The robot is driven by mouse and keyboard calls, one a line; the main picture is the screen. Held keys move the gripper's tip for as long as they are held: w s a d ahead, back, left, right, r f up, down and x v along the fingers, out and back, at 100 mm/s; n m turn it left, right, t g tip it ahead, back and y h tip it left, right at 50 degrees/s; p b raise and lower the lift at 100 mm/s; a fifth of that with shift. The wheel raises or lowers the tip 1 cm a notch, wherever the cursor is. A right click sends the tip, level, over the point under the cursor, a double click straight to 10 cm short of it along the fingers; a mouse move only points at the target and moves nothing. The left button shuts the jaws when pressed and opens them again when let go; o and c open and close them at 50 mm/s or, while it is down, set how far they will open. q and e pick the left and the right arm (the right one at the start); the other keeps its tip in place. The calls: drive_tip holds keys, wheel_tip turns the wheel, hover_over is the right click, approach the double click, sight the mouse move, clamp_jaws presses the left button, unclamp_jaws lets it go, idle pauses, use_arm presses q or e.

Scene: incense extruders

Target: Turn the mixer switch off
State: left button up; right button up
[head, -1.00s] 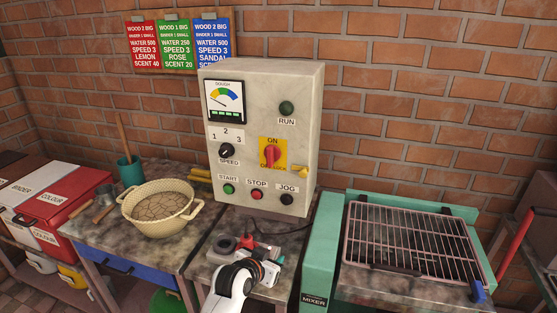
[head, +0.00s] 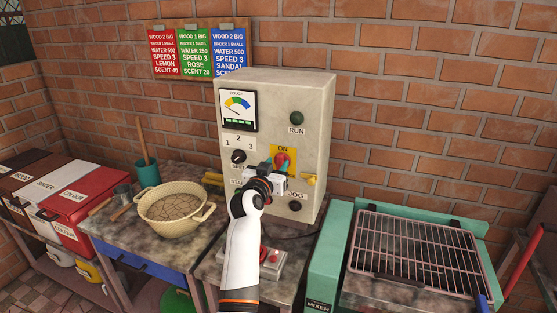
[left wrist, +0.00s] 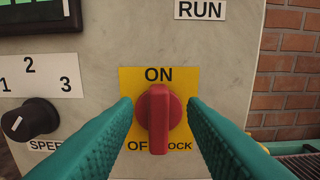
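The mixer switch (left wrist: 158,118) is a red rotary knob on a yellow plate (left wrist: 130,82) marked ON at the top and OFF at lower left. Its handle stands vertical in the left wrist view. In the head view the red knob (head: 282,158) shows just above my gripper, on the front of the grey control box (head: 312,125). My left gripper (left wrist: 160,106) is open, with one green finger on each side of the knob and a gap to it; it also shows in the head view (head: 278,172). My right gripper is not in view.
The box also carries a speed dial (left wrist: 30,119), a gauge (head: 238,108) and push buttons, partly hidden by my arm. A basket (head: 172,207) stands on the left table. The mixer (head: 330,250) with its grille is at right.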

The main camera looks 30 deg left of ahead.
sight(281, 163)
use_arm(q)
drive_tip(key=shift+x, duration=1.2)
drive_tip(key=shift+a, duration=0.1)
drive_tip(key=shift+c, duration=0.6)
clamp_jaws()
